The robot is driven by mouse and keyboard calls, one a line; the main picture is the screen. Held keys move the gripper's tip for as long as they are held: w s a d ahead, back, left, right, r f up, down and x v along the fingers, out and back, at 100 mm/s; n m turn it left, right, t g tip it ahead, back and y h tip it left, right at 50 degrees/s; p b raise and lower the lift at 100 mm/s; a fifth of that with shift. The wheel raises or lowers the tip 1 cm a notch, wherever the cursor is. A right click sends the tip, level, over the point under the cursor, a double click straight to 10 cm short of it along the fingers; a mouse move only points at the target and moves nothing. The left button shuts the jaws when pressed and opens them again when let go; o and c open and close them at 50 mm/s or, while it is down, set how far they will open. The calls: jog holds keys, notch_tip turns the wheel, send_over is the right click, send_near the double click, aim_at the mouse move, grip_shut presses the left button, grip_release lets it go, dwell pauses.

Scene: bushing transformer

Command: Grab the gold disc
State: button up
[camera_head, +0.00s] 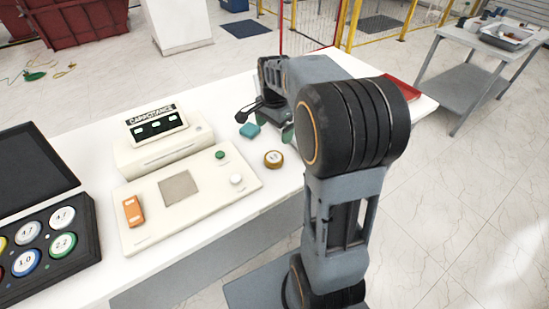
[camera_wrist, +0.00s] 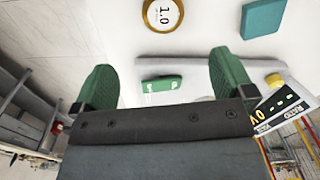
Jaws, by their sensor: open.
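The gold disc (camera_head: 274,159) lies flat on the white table beside the cream control panel. In the wrist view the gold disc (camera_wrist: 163,14) shows a white face marked 1.0 and is partly cut off by the top edge. My gripper (camera_head: 286,131) is just behind the disc, partly hidden by my arm. In the wrist view my gripper (camera_wrist: 162,74) has its two green fingers wide apart, with nothing held between them. The disc lies beyond the fingertips, apart from them.
A teal block (camera_head: 249,130) lies close to the disc. In the wrist view, a device with a RATIO display (camera_wrist: 282,105) is at right.

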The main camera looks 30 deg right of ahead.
send_over(274, 157)
jog(key=shift+m, duration=0.3)
notch_tip(274, 157, down, 8)
jog(key=shift+s+r, duration=0.1)
jog(key=shift+f+p, duration=0.7)
jog(key=shift+f, duration=2.25)
jog(key=c, duration=1.2)
jog(key=shift+o, duration=0.2)
jog(key=shift+r, duration=0.1)
